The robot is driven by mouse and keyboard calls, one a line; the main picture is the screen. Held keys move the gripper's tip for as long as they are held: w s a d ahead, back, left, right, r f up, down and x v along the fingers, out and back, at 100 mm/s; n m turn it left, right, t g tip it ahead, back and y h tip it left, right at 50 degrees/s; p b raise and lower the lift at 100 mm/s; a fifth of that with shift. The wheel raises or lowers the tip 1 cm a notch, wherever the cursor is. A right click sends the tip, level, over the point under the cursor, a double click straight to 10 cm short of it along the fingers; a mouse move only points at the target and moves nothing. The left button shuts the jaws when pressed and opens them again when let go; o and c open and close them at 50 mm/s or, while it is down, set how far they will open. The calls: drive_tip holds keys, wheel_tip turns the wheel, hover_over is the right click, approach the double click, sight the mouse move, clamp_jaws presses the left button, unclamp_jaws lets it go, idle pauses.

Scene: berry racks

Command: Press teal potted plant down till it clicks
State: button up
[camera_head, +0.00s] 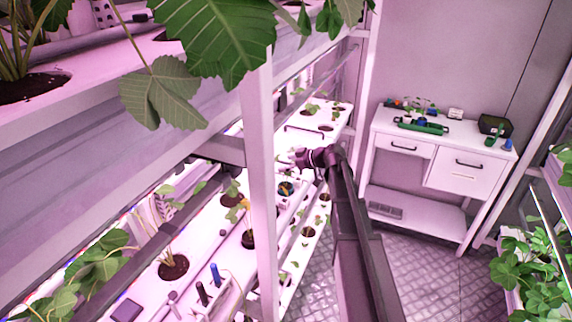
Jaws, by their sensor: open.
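My arm reaches up from the bottom of the head view, and my gripper (292,159) is at its far end, over the white rack tray. The fingers point left and are small in view; they are open with nothing seen between them. A small round pot with a bluish-teal rim (286,188) sits in the tray just below my gripper, apart from it. I cannot tell for sure that it is the teal potted plant, or how deep it sits. The rack post hides part of the tray.
White rack trays (205,237) hold several plants in holes. A rack post (261,190) stands left of my arm. Large leaves (215,40) hang in front at the top. A white desk (440,150) with tools stands at the back right. The floor (425,275) between is clear.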

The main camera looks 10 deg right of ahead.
sight(283, 185)
wheel_tip(283, 185, down, 10)
drive_tip(key=b, duration=1)
drive_tip(key=shift+r, duration=0.25)
drive_tip(key=shift+s+d+r+p, duration=0.35)
drive_tip(key=shift+d+r+p, duration=0.1)
drive_tip(key=shift+p, duration=0.05)
drive_tip(key=p+v, duration=0.5)
drive_tip(key=v, duration=0.7)
drive_tip(key=shift+s, duration=0.2)
drive_tip(key=shift+d+r, duration=0.1)
